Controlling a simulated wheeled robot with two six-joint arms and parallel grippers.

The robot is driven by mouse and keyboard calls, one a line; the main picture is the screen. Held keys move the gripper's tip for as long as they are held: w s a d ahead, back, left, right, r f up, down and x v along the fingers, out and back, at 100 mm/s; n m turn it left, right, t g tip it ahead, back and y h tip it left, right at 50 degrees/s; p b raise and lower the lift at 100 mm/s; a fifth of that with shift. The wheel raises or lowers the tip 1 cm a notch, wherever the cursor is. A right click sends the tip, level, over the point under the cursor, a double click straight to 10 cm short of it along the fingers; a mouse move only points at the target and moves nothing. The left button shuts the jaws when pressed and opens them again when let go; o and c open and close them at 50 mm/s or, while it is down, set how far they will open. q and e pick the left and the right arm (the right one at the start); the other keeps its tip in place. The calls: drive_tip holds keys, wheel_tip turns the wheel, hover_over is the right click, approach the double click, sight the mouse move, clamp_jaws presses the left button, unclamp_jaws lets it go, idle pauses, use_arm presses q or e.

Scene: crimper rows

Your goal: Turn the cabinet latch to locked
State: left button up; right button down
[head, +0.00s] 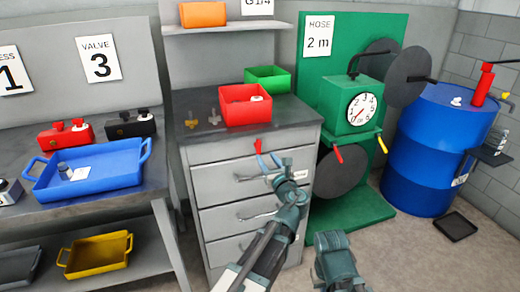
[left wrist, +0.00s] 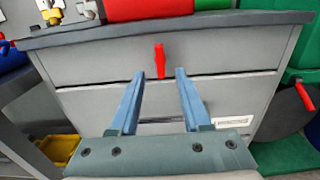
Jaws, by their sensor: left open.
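The cabinet latch is a red handle (head: 258,146) on the front of the grey drawer cabinet (head: 232,152), just under its dark top. In the left wrist view the gripper (left wrist: 158,73) appears apart from the latch. A teal part of my right arm shows at the bottom; its fingers are not visible.
A red bin (head: 245,113) and a green bin (head: 267,72) stand on the cabinet top. Drawer handles (head: 257,215) project from the front. A green hose stand (head: 351,103) and a blue drum (head: 428,155) are to the right. A blue tray (head: 125,176) is on the left bench.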

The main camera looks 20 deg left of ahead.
sight(260, 148)
use_arm(q)
drive_tip(key=x, duration=0.7)
drive_tip(key=shift+w+a, duration=0.15)
clamp_jaws()
